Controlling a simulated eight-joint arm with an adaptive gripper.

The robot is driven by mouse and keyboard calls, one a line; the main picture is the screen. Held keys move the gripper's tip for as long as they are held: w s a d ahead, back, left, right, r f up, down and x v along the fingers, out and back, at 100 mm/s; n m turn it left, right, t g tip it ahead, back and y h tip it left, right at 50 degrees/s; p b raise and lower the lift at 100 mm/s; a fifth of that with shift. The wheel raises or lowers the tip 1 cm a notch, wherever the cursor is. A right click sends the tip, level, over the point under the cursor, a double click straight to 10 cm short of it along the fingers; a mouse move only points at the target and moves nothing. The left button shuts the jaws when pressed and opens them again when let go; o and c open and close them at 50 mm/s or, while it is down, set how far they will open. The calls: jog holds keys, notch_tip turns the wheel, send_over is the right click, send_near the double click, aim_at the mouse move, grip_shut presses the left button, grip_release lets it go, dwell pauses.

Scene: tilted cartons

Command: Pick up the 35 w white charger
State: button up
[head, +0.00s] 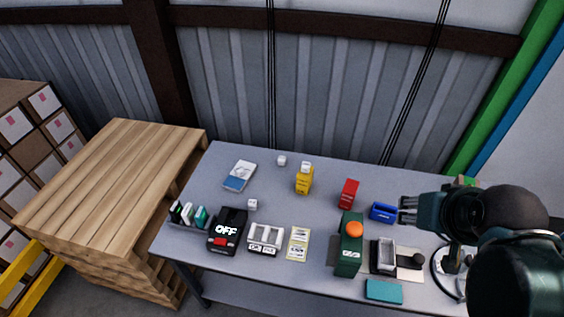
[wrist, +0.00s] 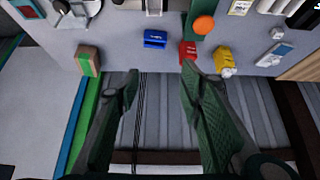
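Several small white cube-shaped blocks that look like chargers are on the table; their labels are too small to read. One cube (head: 281,160) stands near the back edge. Another cube (head: 252,203) stands left of centre and also shows in the wrist view (wrist: 277,33). A third cube (head: 305,167) sits on top of a yellow box (head: 304,184); it also shows in the wrist view (wrist: 228,72). I cannot tell which is 35 W. My gripper (head: 405,209) is above the table's right side, away from the cubes. In the wrist view its fingers (wrist: 158,78) are spread, with nothing between them.
A red box (head: 348,193) and a blue holder (head: 383,212) lie between my gripper and the cubes. A green box with an orange knob (head: 350,250) stands in front. A black OFF switch (head: 227,231) is at left. A corrugated wall (head: 330,90) rises behind the table.

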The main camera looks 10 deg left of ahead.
jog(key=w+a+r+n+g, duration=0.1)
jog(key=w+a+r+n, duration=0.2)
jog(key=w, duration=0.5)
jog(key=w+a+r+n+g, duration=0.1)
jog(key=w+a+n, duration=0.1)
jog(key=w+a, duration=0.45)
jog(key=n+g+h, duration=0.2)
jog(key=n+g, duration=0.3)
jog(key=n, duration=0.7)
send_over(282, 161)
jog(key=w+a, duration=0.1)
jog(key=w, duration=0.1)
notch_tip(282, 161, down, 30)
jog(key=shift+s+a+r+p, duration=0.15)
jog(key=shift+r+p, duration=0.1)
jog(key=shift+p, duration=0.1)
jog(key=shift+a+f, duration=0.3)
jog(key=shift+f, duration=0.15)
jog(key=shift+f, duration=0.1)
